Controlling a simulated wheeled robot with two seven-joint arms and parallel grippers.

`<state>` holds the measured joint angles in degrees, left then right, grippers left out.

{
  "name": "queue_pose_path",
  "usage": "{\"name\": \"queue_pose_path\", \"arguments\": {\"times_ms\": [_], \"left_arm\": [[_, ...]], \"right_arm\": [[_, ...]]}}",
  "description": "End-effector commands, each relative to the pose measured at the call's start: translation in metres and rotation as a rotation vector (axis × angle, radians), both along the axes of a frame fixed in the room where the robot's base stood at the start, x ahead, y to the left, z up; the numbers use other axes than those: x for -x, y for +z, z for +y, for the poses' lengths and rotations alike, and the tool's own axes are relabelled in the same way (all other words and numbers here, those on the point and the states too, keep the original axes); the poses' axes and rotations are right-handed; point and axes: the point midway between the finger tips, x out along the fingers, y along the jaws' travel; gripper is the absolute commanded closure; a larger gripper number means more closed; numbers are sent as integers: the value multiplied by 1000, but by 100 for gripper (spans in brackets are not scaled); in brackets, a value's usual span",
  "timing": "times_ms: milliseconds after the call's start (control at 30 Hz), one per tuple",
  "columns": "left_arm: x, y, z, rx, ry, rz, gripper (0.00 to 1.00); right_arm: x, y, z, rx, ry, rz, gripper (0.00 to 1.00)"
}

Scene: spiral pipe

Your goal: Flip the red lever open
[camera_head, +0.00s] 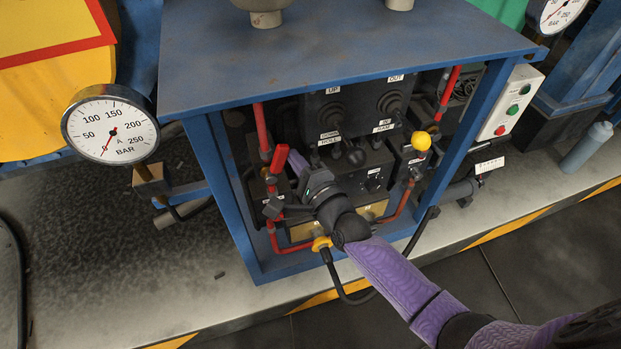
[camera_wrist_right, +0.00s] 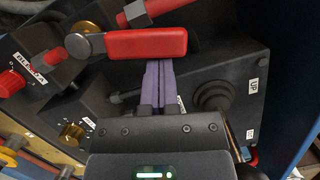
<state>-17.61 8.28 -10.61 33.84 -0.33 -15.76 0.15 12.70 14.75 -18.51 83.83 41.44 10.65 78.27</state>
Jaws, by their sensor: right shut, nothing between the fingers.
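The red lever (camera_head: 279,159) stands at the left side of the blue frame's opening. In the right wrist view the red lever (camera_wrist_right: 146,44) lies across the top, with its round metal pivot at its left end. My right gripper (camera_head: 297,163) is just right of the lever in the head view. In the wrist view its purple fingers (camera_wrist_right: 158,72) are together and empty, with their tips at the lever's lower edge. I cannot tell whether they touch it. My left gripper is not in view.
The blue frame (camera_head: 350,42) surrounds a black control panel (camera_head: 326,113) with joysticks. A yellow ball knob (camera_head: 421,141) is to the right. A pressure gauge (camera_head: 111,129) is at the left. A red knob (camera_wrist_right: 12,83) and brass knob (camera_wrist_right: 72,133) show in the wrist view.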

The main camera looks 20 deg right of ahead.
Motion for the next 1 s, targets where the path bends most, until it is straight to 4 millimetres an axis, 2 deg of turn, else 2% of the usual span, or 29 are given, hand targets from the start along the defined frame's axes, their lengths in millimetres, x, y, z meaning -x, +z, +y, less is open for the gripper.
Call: {"name": "queue_pose_path", "arguments": {"times_ms": [33,267,1000], "left_arm": [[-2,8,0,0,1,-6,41],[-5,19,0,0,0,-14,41],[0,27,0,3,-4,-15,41]], "right_arm": [[0,7,3,33,1,0,100],[0,10,13,174,1,6,100],[-1,11,21,167,0,7,100]]}}
